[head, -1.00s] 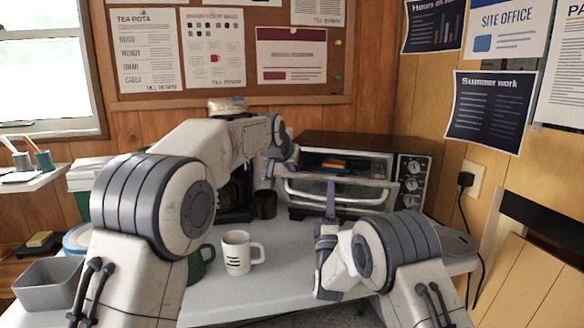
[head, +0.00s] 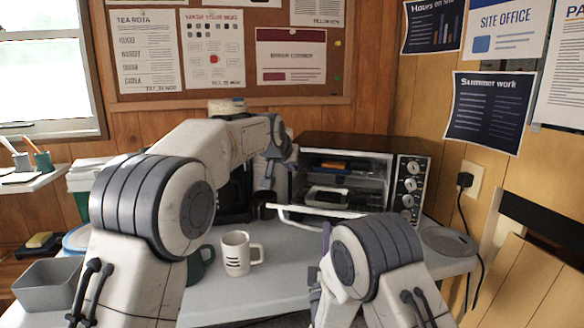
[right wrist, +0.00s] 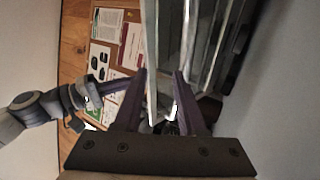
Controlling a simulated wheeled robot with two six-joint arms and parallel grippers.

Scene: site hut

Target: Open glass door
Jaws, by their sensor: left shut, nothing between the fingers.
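The toaster oven (head: 360,165) stands at the back of the counter. Its glass door (head: 345,211) is tilted far down, with its pale handle (head: 310,212) towards me and the inside showing. My right gripper (head: 325,238) is low in front of the door, mostly hidden by its own arm. In the right wrist view its fingers (right wrist: 160,74) are apart, with a pale bar of the door running between them near the left finger; I see no grip on it. My left gripper (head: 272,172) is shut and empty beside the oven's left side; it also shows in the right wrist view (right wrist: 98,88).
A white mug (head: 236,254) and a dark green mug (head: 203,262) stand on the counter (head: 240,295) in front. A dark mug and a coffee maker (head: 236,195) are left of the oven. A grey bin (head: 48,284) is at the left. A wall closes the right side.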

